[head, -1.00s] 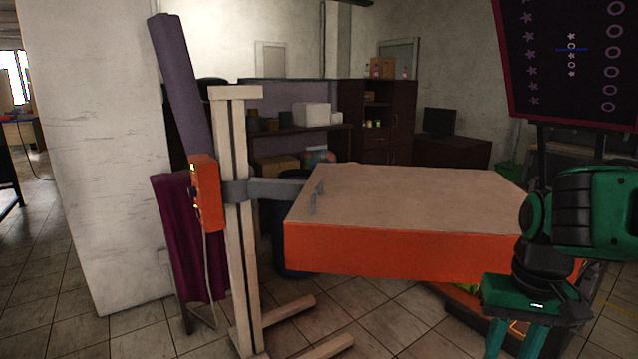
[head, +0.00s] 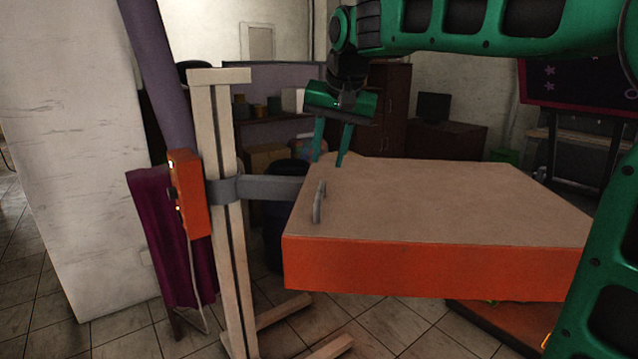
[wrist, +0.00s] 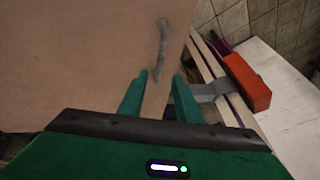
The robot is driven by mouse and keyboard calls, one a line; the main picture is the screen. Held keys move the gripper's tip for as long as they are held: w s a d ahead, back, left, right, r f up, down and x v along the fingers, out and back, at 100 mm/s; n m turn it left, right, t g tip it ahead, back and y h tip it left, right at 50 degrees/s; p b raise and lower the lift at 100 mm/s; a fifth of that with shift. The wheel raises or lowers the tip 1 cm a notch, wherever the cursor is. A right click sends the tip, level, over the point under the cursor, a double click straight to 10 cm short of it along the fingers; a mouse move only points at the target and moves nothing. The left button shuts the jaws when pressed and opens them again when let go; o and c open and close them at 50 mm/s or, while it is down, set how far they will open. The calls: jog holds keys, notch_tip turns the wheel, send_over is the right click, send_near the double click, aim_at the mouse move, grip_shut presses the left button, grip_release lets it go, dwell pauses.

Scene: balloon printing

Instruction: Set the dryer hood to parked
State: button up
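The dryer hood (head: 430,270) is a wide box with orange sides and a tan top. It is held out level on a grey arm from a pale upright stand (head: 228,150). A grey bar handle (head: 319,202) stands on its top near the left edge; it also shows in the wrist view (wrist: 161,50). My gripper (head: 328,161) is open and empty, fingers pointing down, near the hood's back left corner. In the wrist view its fingers (wrist: 158,92) are apart, with the handle just beyond the tips. I see no contact with the handle.
An orange control box (head: 189,195) with a cable is fixed to the stand's left side. A white pillar (head: 75,150) and a purple cloth (head: 165,240) stand left of it. Shelves (head: 385,110) are behind, and a dark board (head: 580,85) is at the right.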

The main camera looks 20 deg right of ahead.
aim_at(321, 188)
jog(key=x, duration=0.9)
jog(key=shift+a+f, duration=0.1)
jog(key=shift+f, duration=0.05)
grip_shut()
